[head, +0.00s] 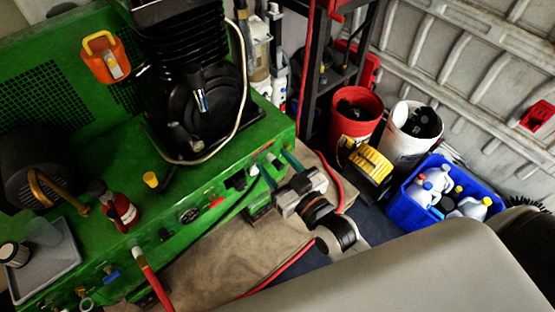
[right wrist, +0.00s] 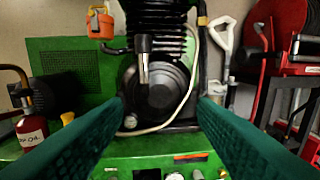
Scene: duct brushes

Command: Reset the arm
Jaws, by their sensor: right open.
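My right gripper (head: 279,167) is in front of the right end of the green machine (head: 215,135), and its arm comes up from the lower right in the head view. Its two teal fingers are wide apart with nothing between them. In the right wrist view the open fingers (right wrist: 162,104) frame the black compressor (right wrist: 158,82) on the machine, which stands beyond them. I cannot tell whether a fingertip touches the machine's front panel. My left gripper is not in view.
A red oil bottle (head: 119,211) and a grey tray (head: 45,265) are on the machine's left. A red bucket (head: 355,120), a white bucket (head: 400,145) and a blue crate (head: 430,215) of bottles stand right of my gripper. A red hose (head: 290,262) runs along the floor.

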